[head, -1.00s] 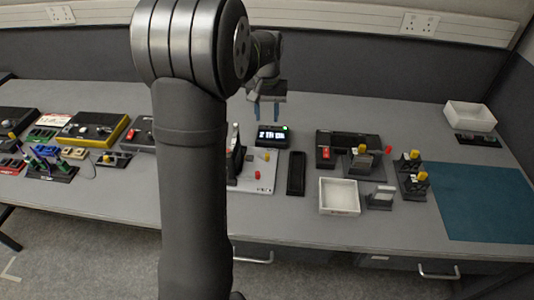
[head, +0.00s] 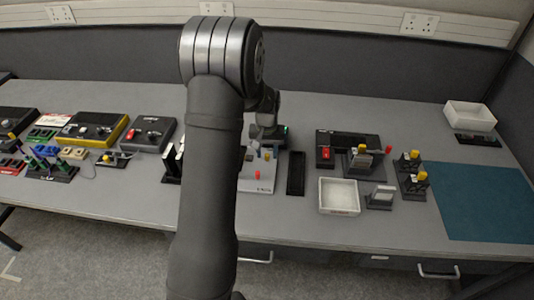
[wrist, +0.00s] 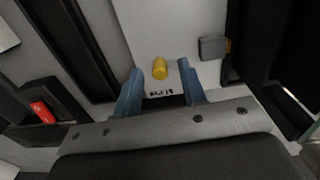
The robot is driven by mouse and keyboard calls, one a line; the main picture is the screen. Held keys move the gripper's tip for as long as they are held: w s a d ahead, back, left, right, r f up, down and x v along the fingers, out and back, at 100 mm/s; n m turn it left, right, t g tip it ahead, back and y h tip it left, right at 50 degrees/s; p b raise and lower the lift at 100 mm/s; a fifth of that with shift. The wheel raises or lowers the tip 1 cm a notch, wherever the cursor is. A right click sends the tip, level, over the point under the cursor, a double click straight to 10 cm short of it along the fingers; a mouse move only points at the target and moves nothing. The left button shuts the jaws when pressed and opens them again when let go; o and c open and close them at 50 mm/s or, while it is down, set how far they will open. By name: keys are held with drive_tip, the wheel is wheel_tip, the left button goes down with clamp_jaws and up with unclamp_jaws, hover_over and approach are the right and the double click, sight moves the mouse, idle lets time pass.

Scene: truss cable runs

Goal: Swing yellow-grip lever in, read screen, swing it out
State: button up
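The yellow grip (wrist: 159,68) shows in the wrist view as a short yellow cylinder over a pale panel (wrist: 150,25). My gripper (wrist: 160,70) is open, with one blue finger on each side of the grip and visible gaps between. In the head view my gripper (head: 266,148) is low over the back of the pale panel (head: 262,184), and the yellow grip (head: 267,155) shows just by it. The screen unit (head: 285,140) is mostly hidden behind my gripper; only its right edge and a green light show, and its text cannot be read.
A black slab (head: 296,173) lies right of the panel, beside a black box with a red switch (head: 326,153). A white tray (head: 339,196) stands farther right. A red peg (head: 257,175) is on the panel. Dark upright parts (head: 172,165) stand left of my arm.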

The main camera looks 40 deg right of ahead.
drive_tip(key=shift+f, duration=0.5)
clamp_jaws()
drive_tip(key=shift+a+m, duration=0.35)
drive_tip(key=shift+m, duration=0.95)
unclamp_jaws()
